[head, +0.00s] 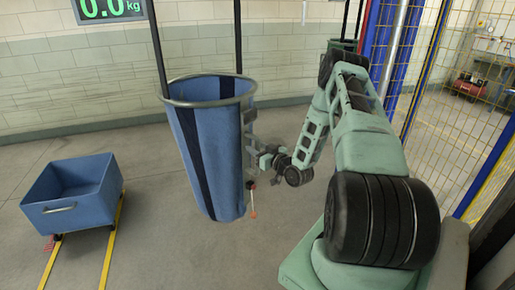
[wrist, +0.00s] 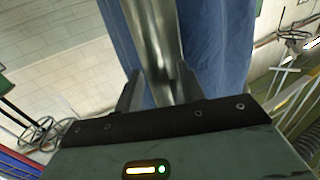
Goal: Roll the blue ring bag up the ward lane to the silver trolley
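The blue ring bag (head: 212,145) is a tall blue sack with dark stripes and a grey metal ring at its mouth, between two black uprights or straps. My gripper (head: 262,160) is at its right side, below the ring. In the wrist view a shiny metal bar (wrist: 155,45) runs between the fingers of my gripper (wrist: 158,92), with blue cloth (wrist: 215,45) behind it. The fingers stand apart on either side of the bar; whether they press on it I cannot tell. I cannot make out a silver trolley in either view.
A blue bin cart (head: 75,190) stands on yellow floor lines at the left. A green display (head: 107,8) above reads 0.0 kg. A yellow mesh fence (head: 455,100) and blue post stand at the right. The floor between cart and bag is clear.

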